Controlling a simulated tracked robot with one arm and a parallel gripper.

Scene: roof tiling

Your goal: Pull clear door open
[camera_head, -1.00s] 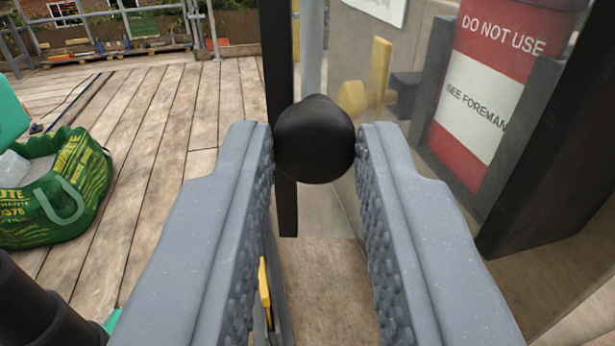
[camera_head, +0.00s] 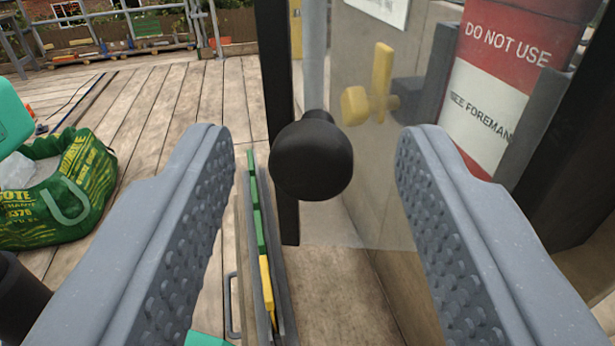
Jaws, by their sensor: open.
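The clear door (camera_head: 350,210) is a see-through panel with a dark vertical edge strip (camera_head: 275,90). A round black knob (camera_head: 311,157) sticks out from it toward me. My gripper (camera_head: 315,140) is open, its two grey textured fingers on either side of the knob with a gap on each side. The knob is not gripped. Behind the clear panel are a yellow lever handle (camera_head: 381,80) and a red and white cylinder (camera_head: 495,85) marked "DO NOT USE".
A green bag (camera_head: 60,195) stands on the plank floor (camera_head: 150,130) at left. A narrow rack with green and yellow pieces (camera_head: 262,240) lies below the gripper. A dark post (camera_head: 560,150) is at right. Railings and pallets stand at the back.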

